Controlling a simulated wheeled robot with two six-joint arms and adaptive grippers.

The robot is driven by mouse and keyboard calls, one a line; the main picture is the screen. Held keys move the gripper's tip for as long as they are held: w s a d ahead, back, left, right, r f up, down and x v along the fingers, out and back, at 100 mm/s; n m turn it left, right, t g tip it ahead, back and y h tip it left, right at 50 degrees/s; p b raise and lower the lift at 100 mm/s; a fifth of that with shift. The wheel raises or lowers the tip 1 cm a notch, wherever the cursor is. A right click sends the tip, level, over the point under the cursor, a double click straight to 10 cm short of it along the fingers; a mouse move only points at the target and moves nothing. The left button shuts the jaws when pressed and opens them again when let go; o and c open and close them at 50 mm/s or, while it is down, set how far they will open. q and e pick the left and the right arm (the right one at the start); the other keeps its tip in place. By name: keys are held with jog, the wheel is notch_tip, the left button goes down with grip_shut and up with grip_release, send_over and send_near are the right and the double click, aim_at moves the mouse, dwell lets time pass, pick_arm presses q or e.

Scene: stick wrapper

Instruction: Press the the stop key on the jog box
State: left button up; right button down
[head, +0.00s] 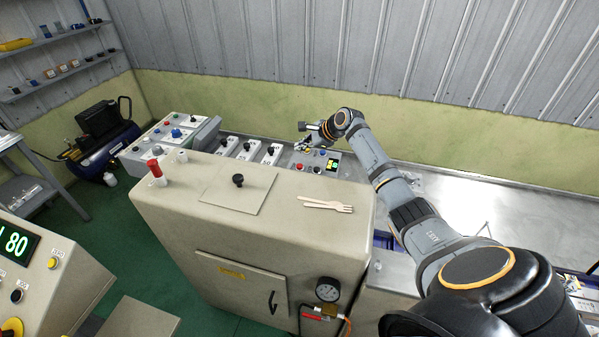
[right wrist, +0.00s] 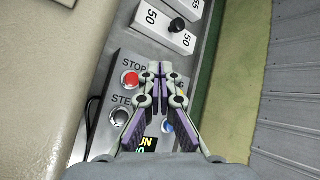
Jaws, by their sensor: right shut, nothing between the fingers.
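The jog box (head: 318,172) is a grey panel at the far end of the bench in the head view, beyond the beige cabinet. Its red stop key (right wrist: 130,79) sits under the label STOP in the right wrist view, left of my fingertips. My right gripper (right wrist: 155,70) is shut and empty, above the panel. Its tips are to the right of the red key and appear apart from it; the exact height is unclear. The gripper also shows in the head view (head: 304,127). It hides part of the panel's right side. My left gripper is not in view.
A grey step key (right wrist: 119,117), a blue key (right wrist: 167,126) and a lit display (right wrist: 146,146) share the panel.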

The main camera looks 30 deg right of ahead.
aim_at(301, 166)
notch_tip(301, 166, down, 3)
jog(key=shift+r+b, duration=0.1)
jog(key=shift+b, duration=1.1)
jog(key=shift+f, duration=0.45)
jog(key=shift+d+f, duration=0.1)
jog(key=shift+f, duration=0.65)
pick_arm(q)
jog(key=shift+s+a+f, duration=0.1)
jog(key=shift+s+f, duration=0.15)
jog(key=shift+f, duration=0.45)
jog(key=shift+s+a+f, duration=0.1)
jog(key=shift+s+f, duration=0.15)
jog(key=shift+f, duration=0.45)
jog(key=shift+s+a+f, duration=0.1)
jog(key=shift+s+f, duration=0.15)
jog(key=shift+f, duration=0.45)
pick_arm(e)
jog(key=shift+f, duration=0.1)
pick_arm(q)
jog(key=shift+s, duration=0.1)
pick_arm(e)
jog(key=shift+f, duration=0.1)
jog(key=shift+f, duration=0.3)
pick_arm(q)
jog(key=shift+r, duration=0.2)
